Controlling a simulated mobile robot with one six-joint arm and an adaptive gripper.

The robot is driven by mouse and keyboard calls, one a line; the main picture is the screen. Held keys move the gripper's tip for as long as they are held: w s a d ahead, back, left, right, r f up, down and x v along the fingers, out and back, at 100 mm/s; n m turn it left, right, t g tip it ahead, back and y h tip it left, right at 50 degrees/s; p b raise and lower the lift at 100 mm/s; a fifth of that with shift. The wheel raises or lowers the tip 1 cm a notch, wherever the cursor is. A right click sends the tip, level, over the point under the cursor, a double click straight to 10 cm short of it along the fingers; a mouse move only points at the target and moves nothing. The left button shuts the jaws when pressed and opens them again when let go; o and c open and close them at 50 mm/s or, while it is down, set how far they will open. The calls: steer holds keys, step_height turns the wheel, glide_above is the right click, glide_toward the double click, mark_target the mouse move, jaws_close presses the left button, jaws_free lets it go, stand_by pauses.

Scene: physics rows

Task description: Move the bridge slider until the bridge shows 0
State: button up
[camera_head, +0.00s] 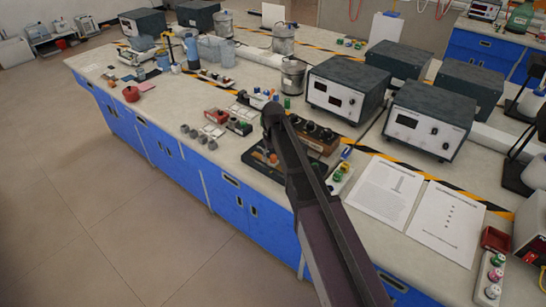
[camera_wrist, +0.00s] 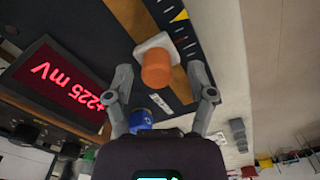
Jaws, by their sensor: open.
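The bridge is a dark board (camera_wrist: 100,15) with a wooden strip, white scale marks and a yellow pointer. Its red display (camera_wrist: 58,82) reads +225 mV, turned in the wrist view. The slider is an orange knob (camera_wrist: 155,68) on a white block. My gripper (camera_wrist: 160,80) is open, its two grey fingers on either side of the knob in the picture; I cannot tell whether they touch it. A blue knob (camera_wrist: 140,118) shows near the left finger. In the head view the board (camera_head: 256,160) is partly hidden by my arm, and my fingers are not visible.
A wooden box with black knobs (camera_head: 316,136) stands just behind the board. Two instruments (camera_head: 345,90) (camera_head: 430,118) stand to the right. Small blocks (camera_head: 200,136) lie to the left. Printed sheets (camera_head: 390,190) lie at the right.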

steer(key=shift+w+a, duration=0.5)
steer(key=shift+a, duration=0.05)
steer(key=shift+w+a, duration=0.65)
steer(key=shift+a, duration=0.15)
steer(key=shift+s+r+p, duration=0.15)
steer(key=shift+r+p, duration=0.4)
step_height(320, 180, up, 13)
steer(key=p, duration=1.3)
steer(key=s+d+f+m+b, duration=0.2)
steer(key=s+d+f+b, duration=0.3)
steer(key=s+d, duration=0.5)
steer(key=s+d+f+m+b, duration=0.3)
steer(key=s+d+f+b, duration=0.2)
steer(key=s+d, duration=0.5)
steer(key=shift+s+d, duration=0.15)
steer(key=shift+s, duration=1.8)
